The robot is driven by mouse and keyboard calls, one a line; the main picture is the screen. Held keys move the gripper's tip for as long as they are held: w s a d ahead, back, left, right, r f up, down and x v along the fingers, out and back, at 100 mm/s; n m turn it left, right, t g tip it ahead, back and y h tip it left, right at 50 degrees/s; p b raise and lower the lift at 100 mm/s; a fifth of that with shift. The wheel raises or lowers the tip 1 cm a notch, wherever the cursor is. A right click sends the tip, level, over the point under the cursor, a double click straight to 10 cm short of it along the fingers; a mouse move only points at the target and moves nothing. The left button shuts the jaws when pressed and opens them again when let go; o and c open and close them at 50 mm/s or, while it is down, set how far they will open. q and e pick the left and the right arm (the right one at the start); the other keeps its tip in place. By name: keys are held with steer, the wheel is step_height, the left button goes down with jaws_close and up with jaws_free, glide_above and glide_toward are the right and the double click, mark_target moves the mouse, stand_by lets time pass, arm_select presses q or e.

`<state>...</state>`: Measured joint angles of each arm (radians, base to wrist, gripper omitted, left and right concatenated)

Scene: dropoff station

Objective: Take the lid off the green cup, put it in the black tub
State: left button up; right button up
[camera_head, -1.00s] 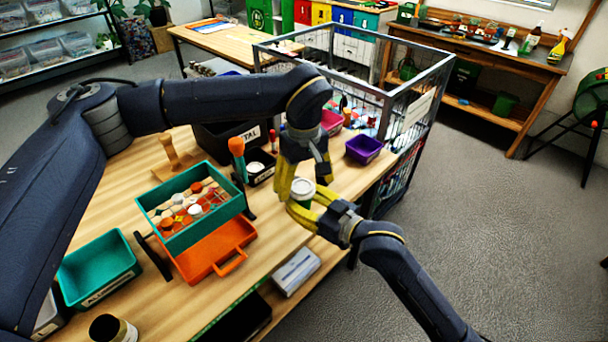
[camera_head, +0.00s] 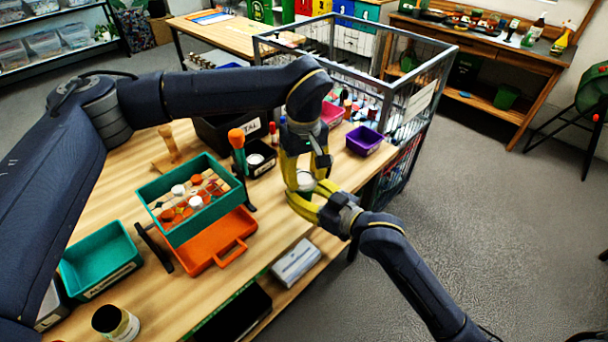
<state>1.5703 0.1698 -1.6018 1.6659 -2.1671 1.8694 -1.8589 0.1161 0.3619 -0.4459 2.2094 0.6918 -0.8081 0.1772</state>
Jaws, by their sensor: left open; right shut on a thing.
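The green cup with its white lid (camera_head: 306,183) is held up over the table's right edge. My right gripper (camera_head: 308,195), coming from the lower right, is shut on the cup. Its yellow fingers hide most of the green body. My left gripper (camera_head: 304,172) points down from above and is open, with its yellow fingers on either side of the lid. I cannot tell whether they touch it. A small black tub (camera_head: 264,171) stands on the table left of the grippers, with a white round thing in it. A larger black bin (camera_head: 218,136) with a partly hidden label stands behind it.
A teal tray (camera_head: 188,235) of orange and white discs stands over an orange tray (camera_head: 233,262). An orange-topped tool (camera_head: 237,140) stands beside the small tub. A purple bin (camera_head: 364,141) and a wire cage (camera_head: 420,85) are behind the grippers.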

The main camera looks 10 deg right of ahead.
arm_select(q)
steer(key=shift+d, duration=0.1)
jaws_close()
arm_select(e)
steer(key=shift+s+a+r, duration=0.1)
steer(key=shift+a, duration=0.05)
steer(key=shift+r, duration=0.1)
steer(key=shift+a+r, duration=0.1)
arm_select(q)
steer(key=shift+r, duration=0.15)
steer(key=shift+w+r, duration=0.1)
steer(key=shift+r, duration=0.75)
arm_select(e)
steer(key=shift+f, duration=0.2)
arm_select(q)
steer(key=shift+r, duration=0.2)
arm_select(e)
steer(key=shift+c, duration=0.2)
steer(key=shift+d, duration=0.2)
